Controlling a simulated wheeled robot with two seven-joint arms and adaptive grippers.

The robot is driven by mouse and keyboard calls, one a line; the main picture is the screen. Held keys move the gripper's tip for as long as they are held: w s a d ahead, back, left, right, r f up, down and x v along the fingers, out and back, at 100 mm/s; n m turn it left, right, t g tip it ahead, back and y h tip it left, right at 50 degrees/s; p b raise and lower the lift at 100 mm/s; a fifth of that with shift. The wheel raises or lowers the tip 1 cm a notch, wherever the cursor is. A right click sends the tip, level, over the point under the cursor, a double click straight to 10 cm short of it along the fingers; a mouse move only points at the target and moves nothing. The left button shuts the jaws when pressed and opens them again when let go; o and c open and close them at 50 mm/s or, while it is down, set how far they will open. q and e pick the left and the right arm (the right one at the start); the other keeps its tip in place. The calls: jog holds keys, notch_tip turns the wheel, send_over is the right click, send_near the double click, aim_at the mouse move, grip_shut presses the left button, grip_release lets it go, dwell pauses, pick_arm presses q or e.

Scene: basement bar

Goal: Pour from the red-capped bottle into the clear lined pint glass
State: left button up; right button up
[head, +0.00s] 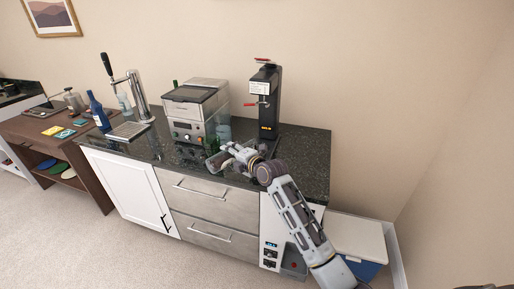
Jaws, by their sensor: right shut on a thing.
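My right gripper (228,152) reaches in from the lower right over the front part of the dark counter. It is shut on a clear, tilted vessel (214,162) at its left side. The vessel is too small and too covered by the fingers for me to tell whether it is the bottle or the lined pint glass. I cannot make out a red cap on any bottle. A clear glass-like shape (224,131) stands behind the gripper, beside the grey machine; lines on it cannot be told. My left gripper is out of view.
The grey coffee machine (195,106) and a black machine with red levers (265,105) stand at the counter's back. A chrome tap (138,95) is at the left. The counter's right end (305,155) is clear.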

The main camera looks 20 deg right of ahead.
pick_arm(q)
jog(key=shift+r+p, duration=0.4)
pick_arm(e)
jog(key=shift+r+m, duration=0.35)
jog(key=shift+m, duration=0.05)
dwell(1.7)
jog(key=shift+f+n+b, duration=0.3)
jog(key=shift+f+b, duration=0.1)
jog(key=shift+b, duration=0.1)
jog(key=shift+f+n+b, duration=0.2)
jog(key=shift+n+b, duration=0.3)
jog(key=shift+n, duration=0.1)
jog(key=shift+s+a+f+n+h+b, duration=0.15)
jog(key=shift+a+f+n+h+b, duration=0.25)
jog(key=shift+f+b, duration=0.35)
jog(key=shift+f+t, duration=0.1)
jog(key=shift+t, duration=0.2)
jog(key=shift+d+f+n+b, duration=0.1)
jog(key=shift+f+n+b, duration=0.1)
jog(key=shift+n+b, duration=0.15)
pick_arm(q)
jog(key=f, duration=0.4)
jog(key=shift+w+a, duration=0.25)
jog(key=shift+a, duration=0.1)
